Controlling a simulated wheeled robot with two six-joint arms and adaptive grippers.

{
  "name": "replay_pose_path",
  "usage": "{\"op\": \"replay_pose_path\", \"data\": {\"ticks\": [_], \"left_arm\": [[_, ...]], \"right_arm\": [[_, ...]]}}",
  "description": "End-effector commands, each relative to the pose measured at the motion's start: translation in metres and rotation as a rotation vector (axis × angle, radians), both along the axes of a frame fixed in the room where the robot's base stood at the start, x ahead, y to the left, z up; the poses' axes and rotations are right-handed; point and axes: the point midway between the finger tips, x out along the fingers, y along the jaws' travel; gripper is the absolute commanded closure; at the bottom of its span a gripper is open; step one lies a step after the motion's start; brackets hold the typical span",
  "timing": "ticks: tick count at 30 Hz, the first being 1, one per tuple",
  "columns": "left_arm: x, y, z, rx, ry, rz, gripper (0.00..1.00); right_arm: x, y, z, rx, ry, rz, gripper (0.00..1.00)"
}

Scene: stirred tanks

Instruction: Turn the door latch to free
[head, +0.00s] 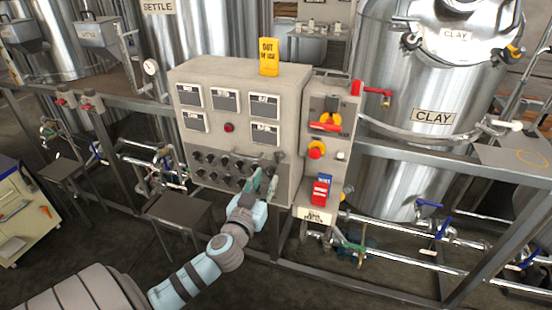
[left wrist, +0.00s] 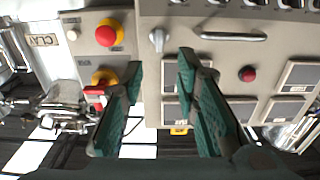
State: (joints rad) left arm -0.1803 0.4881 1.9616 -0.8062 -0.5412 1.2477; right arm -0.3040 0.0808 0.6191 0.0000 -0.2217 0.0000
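The grey control cabinet (head: 284,110) stands in the middle of the head view with its front door closed. A small grey door latch (head: 281,157) sits near the door's right edge. In the left wrist view the latch (left wrist: 157,40) is just past the fingertips, roughly in line with the gap between them. My left gripper (head: 264,181) is open and empty, with its green fingers in front of the lower right of the door. Its two fingers stand apart in the left wrist view (left wrist: 160,65), and neither visibly touches the latch. My right gripper is not in view.
Rows of knobs (head: 225,170) and a red lamp (head: 229,127) are on the door. A bar handle (left wrist: 234,37) is beside the latch. The side box carries a red emergency button (head: 316,150) and a red-and-yellow switch (head: 329,122). A yellow sign (head: 269,57) stands on top.

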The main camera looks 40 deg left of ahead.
Motion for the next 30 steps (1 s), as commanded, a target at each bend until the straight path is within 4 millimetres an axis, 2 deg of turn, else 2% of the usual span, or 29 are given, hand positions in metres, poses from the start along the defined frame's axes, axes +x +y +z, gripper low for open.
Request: {"op": "replay_pose_path", "data": {"ticks": [3, 6, 10, 15, 21, 22, 27, 30], "left_arm": [[0.035, 0.013, 0.004, -0.002, -0.002, 0.004, 0.72], [0.061, 0.022, 0.003, -0.002, -0.001, 0.003, 0.72], [0.081, 0.029, 0.001, -0.002, 0.000, 0.001, 0.72], [0.091, 0.031, 0.000, -0.003, 0.001, -0.001, 0.72], [0.091, 0.032, 0.000, -0.002, 0.002, -0.001, 0.72], [0.091, 0.032, 0.000, -0.002, 0.002, -0.001, 0.73], [0.091, 0.032, 0.000, -0.002, 0.002, 0.000, 1.00], [0.091, 0.032, 0.000, -0.002, 0.002, 0.000, 1.00]], "right_arm": [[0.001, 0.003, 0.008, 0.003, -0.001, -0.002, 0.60], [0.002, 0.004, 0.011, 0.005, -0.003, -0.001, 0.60], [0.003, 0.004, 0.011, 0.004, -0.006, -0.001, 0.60], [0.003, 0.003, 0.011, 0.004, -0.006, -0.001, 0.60], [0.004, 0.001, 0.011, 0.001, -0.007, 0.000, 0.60], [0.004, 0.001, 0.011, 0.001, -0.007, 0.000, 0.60], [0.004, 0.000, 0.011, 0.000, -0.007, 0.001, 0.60], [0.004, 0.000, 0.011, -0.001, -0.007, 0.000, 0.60]]}}
